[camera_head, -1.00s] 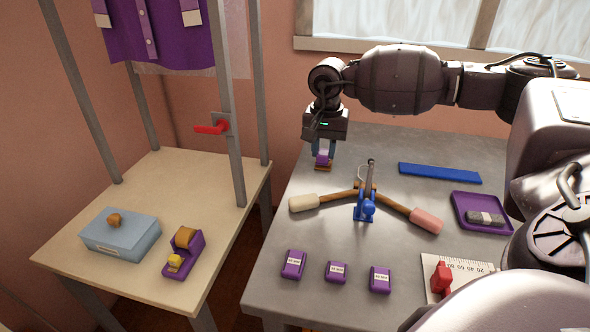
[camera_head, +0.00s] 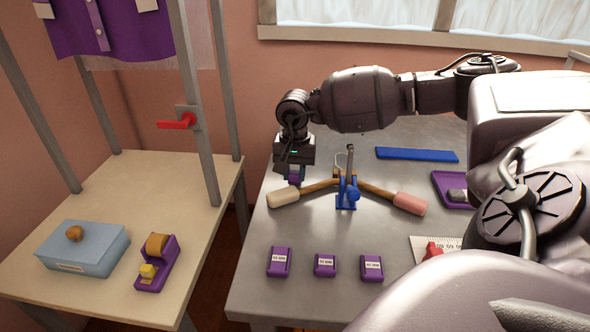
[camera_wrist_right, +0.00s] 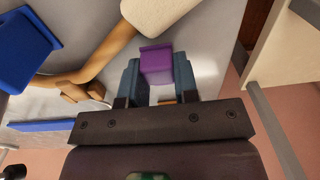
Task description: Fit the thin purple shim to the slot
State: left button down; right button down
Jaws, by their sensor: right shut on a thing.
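My right gripper (camera_head: 294,178) is shut on a purple block (camera_head: 294,180), above the grey table beside the cream-ended handle (camera_head: 284,197). In the right wrist view, the purple block (camera_wrist_right: 157,62) sits between the two blue-grey fingers, with the cream handle end just beyond it. Three purple blocks with white labels, left (camera_head: 279,261), middle (camera_head: 325,265) and right (camera_head: 372,268), lie in a row at the table's front. I cannot tell which block is the thin shim, and I cannot make out the slot. My left gripper is not in view.
The wooden table (camera_head: 195,200) carries a blue box (camera_head: 85,250) and a purple dispenser (camera_head: 155,262).

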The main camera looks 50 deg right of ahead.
jog(key=shift+w+d+f, duration=0.15)
jog(key=shift+d+f, duration=0.1)
jog(key=shift+f, duration=0.3)
jog(key=shift+w+d+f, duration=0.15)
jog(key=shift+d+f, duration=0.05)
jog(key=shift+f, duration=0.3)
jog(key=shift+w+d+r+b, duration=0.15)
jog(key=shift+w+d+b, duration=0.55)
jog(key=shift+d, duration=0.3)
jog(key=shift+w+d+r, duration=0.25)
jog(key=shift+w+d, duration=0.35)
jog(key=shift+d, duration=0.05)
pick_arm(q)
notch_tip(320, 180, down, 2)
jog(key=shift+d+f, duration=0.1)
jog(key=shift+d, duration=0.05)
pick_arm(e)
jog(key=shift+w+d+r, duration=0.1)
jog(key=shift+d+r, duration=0.05)
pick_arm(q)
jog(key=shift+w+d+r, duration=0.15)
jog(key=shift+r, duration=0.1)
pick_arm(e)
jog(key=shift+f+t+h, duration=0.3)
jog(key=shift+h, duration=0.2)
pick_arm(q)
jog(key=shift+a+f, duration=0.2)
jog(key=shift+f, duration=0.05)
pick_arm(e)
jog(key=shift+w, duration=0.1)
